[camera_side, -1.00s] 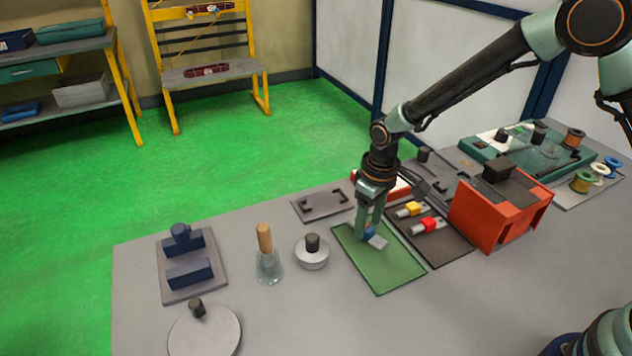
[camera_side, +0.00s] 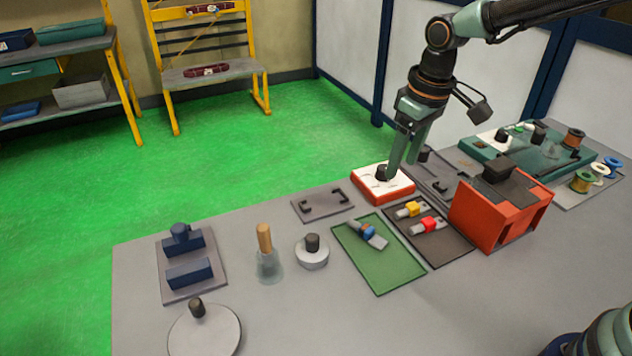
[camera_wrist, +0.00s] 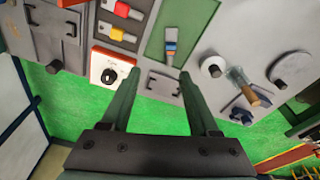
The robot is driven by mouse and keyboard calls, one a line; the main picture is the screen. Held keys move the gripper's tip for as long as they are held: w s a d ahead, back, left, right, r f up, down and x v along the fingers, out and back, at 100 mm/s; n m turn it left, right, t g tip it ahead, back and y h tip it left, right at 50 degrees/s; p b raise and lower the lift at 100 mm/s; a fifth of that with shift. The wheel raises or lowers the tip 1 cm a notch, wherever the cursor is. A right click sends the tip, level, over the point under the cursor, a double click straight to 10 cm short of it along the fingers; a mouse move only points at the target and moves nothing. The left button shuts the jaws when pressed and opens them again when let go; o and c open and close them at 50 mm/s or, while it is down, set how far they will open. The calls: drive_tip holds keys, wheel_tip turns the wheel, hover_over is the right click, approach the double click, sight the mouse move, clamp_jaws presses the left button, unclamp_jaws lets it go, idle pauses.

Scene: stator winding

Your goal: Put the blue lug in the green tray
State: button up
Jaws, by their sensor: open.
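The blue lug (camera_side: 368,232), a grey piece with a blue band, lies on the green tray (camera_side: 385,272) near its far end. In the wrist view the lug (camera_wrist: 171,45) also rests on the green tray (camera_wrist: 154,40), lying along it. My gripper (camera_side: 402,170) is open and raised, above and behind the tray, over the area of the red-and-white box. In the wrist view my gripper (camera_wrist: 155,78) has its two fingers apart with nothing between them. The lug is clear of the fingers.
A yellow lug (camera_side: 411,209) and a red lug (camera_side: 428,224) lie on a dark tray beside the green one. A red-and-white box (camera_side: 383,186) with a black knob stands behind. An orange machine (camera_side: 500,208) stands at the right.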

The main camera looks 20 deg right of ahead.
drive_tip(key=s+d+r+m+t, duration=0.1)
drive_tip(key=s+d+r+t, duration=0.1)
drive_tip(key=s, duration=0.4)
drive_tip(key=s+d+r+m+t, duration=0.1)
drive_tip(key=s+d+r+m, duration=0.1)
drive_tip(key=s+d+r, duration=0.2)
drive_tip(key=shift+s+d+r+t, duration=0.4)
drive_tip(key=shift+s+d, duration=0.65)
drive_tip(key=shift+d, duration=0.65)
